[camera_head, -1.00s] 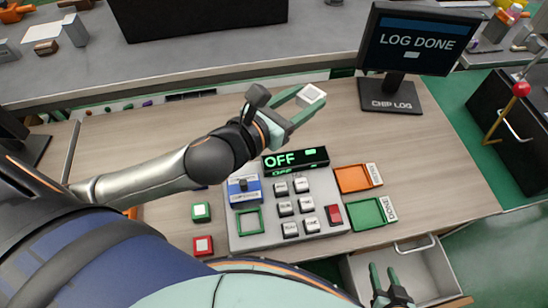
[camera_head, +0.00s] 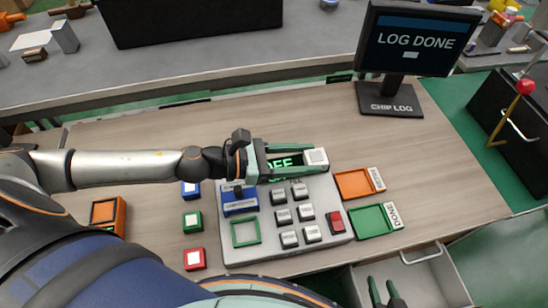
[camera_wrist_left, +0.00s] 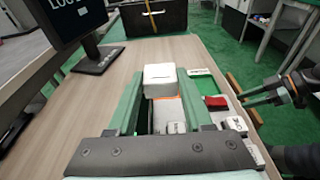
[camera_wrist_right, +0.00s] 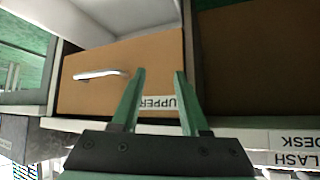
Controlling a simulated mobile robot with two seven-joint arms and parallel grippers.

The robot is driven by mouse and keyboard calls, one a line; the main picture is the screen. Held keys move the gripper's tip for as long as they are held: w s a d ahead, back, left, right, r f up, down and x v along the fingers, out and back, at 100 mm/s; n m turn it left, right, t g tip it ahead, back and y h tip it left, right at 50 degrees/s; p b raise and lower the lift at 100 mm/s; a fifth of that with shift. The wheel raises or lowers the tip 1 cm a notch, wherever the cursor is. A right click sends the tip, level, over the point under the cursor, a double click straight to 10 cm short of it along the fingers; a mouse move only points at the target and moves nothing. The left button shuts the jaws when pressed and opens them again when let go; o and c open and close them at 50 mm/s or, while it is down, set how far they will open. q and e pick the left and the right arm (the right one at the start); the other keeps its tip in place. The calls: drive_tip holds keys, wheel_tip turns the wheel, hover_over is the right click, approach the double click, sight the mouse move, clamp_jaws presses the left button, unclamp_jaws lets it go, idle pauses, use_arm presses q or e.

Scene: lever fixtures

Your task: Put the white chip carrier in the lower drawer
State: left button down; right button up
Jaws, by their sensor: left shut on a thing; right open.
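My left gripper (camera_head: 292,160) is shut on the white chip carrier (camera_head: 316,157), holding it above the console's display. The carrier (camera_wrist_left: 160,74) also shows between the fingertips in the left wrist view. An open drawer (camera_head: 440,282) with a pale, empty-looking inside shows at the lower right of the head view. My right gripper (camera_head: 387,290) is open and empty over that drawer's left part. The right wrist view shows its open fingers (camera_wrist_right: 158,85) before a brown drawer front (camera_wrist_right: 100,65) labelled UPPER. The lower drawer cannot be made out.
The console (camera_head: 262,258) has several keys, with an orange tray (camera_head: 352,184) and a green DONE tray (camera_head: 370,221) at its right. The CHIP LOG monitor (camera_head: 420,40) reads LOG DONE. Several coloured blocks stand left of the console.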

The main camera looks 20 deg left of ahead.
use_arm(q)
drive_tip(key=w+a+f, duration=0.2)
drive_tip(key=w+a, duration=0.1)
drive_tip(key=w+a+f+b, duration=0.1)
drive_tip(key=a, duration=0.1)
drive_tip(key=shift+w+f, duration=0.15)
drive_tip(key=shift+w, duration=0.25)
drive_tip(key=w+a+f, duration=0.1)
drive_tip(key=f, duration=0.1)
drive_tip(key=w+a+f+b, duration=0.1)
drive_tip(key=w+a+f, duration=0.1)
drive_tip(key=f, duration=0.1)
drive_tip(key=shift+w+a+f, duration=0.3)
drive_tip(key=shift+w, duration=0.05)
drive_tip(key=shift+w+a+f+b, duration=0.15)
drive_tip(key=shift+f+b, duration=0.25)
drive_tip(key=shift+f, duration=1.3)
use_arm(e)
drive_tip(key=shift+w+a+f+y, duration=0.2)
drive_tip(key=shift+w+a+f, duration=0.05)
drive_tip(key=shift+a+f, duration=0.25)
drive_tip(key=shift+w+a+f+y, duration=0.25)
drive_tip(key=shift+a+f, duration=0.1)
drive_tip(key=shift+a, duration=0.25)
drive_tip(key=shift+f, duration=0.1)
